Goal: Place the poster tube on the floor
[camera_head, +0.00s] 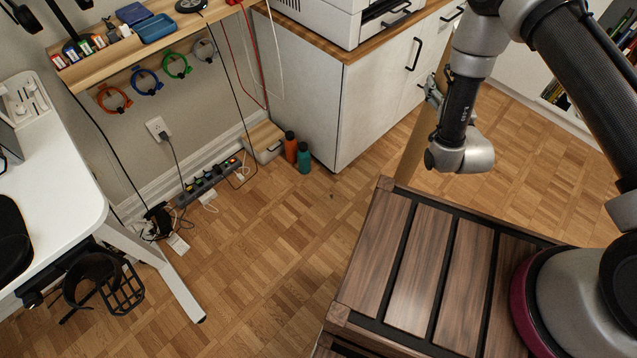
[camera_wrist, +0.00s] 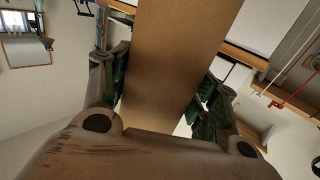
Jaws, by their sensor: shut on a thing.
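The poster tube (camera_head: 413,148) is a long brown cardboard tube. In the head view it stands slightly tilted beyond my slatted wooden base, partly hidden by my arm. Its lower end is hidden behind the base's edge, so I cannot tell whether it touches the floor (camera_head: 270,240). My gripper (camera_head: 434,92) is shut on the tube. In the wrist view the tube (camera_wrist: 180,50) runs between the two fingers of the gripper (camera_wrist: 163,92), with one finger on each side.
A white cabinet (camera_head: 375,95) with a printer (camera_head: 330,18) stands behind the tube. Orange (camera_head: 290,147) and teal (camera_head: 304,158) bottles stand by its corner. A power strip (camera_head: 208,182) lies along the wall. A white desk (camera_head: 60,170) is at left. The middle floor is clear.

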